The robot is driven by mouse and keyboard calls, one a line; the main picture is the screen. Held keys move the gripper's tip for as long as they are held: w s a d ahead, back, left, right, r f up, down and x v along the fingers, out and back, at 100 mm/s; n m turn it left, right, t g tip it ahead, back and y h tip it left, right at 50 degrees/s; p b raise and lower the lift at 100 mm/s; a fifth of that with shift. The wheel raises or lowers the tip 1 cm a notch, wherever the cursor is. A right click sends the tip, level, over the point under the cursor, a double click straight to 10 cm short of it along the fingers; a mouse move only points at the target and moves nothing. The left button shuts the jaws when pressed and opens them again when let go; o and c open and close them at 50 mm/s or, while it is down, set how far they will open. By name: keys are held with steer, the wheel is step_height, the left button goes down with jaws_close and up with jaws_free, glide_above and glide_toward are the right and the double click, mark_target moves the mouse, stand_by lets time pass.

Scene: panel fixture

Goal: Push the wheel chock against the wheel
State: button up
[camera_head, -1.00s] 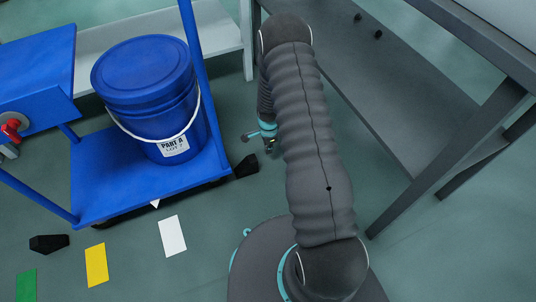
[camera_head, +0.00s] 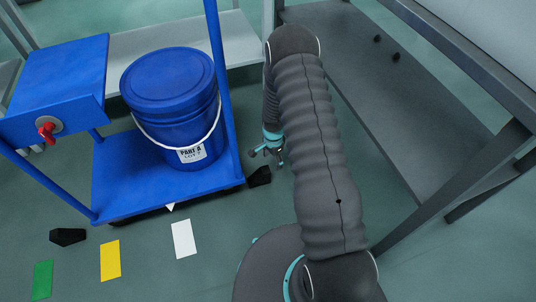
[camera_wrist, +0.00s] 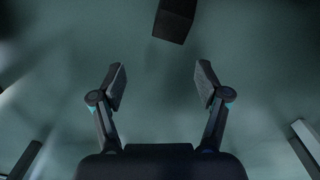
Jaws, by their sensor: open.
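A black wheel chock (camera_head: 260,176) lies on the floor by the right front corner of the blue cart (camera_head: 120,182). A second black wedge (camera_head: 67,237) lies on the floor at the left, apart from the cart. My gripper (camera_head: 266,153) is open and empty, just above and behind the right chock in the head view. In the wrist view, a dark block (camera_wrist: 174,20), likely that chock, is ahead of the open fingers (camera_wrist: 160,85) and apart from them. No wheel shows clearly; the cart's deck hides the space beneath.
A lidded blue bucket (camera_head: 170,90) stands on the cart. A grey table with a low shelf (camera_head: 410,115) bounds the right side, close to my arm. White (camera_head: 184,239), yellow (camera_head: 110,260) and green (camera_head: 42,280) floor patches lie in front. The front floor is open.

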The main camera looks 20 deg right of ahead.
steer(key=n, duration=0.2)
steer(key=a+n+p, duration=0.1)
steer(key=n, duration=0.2)
steer(key=r+n, duration=0.1)
steer(key=n, duration=0.2)
steer(key=shift+a, duration=0.35)
steer(key=n, duration=0.3)
steer(key=shift+a+n+p, duration=0.2)
steer(key=shift+n+p, duration=0.1)
steer(key=shift+p, duration=0.05)
steer(key=n, duration=0.4)
steer(key=shift+a+r+n, duration=0.1)
steer(key=shift+a+n, duration=0.05)
steer(key=shift+n, duration=0.25)
steer(key=n, duration=0.8)
steer(key=shift+w, duration=0.15)
steer(key=n, duration=0.4)
steer(key=shift+n, duration=0.3)
steer(key=n, duration=0.3)
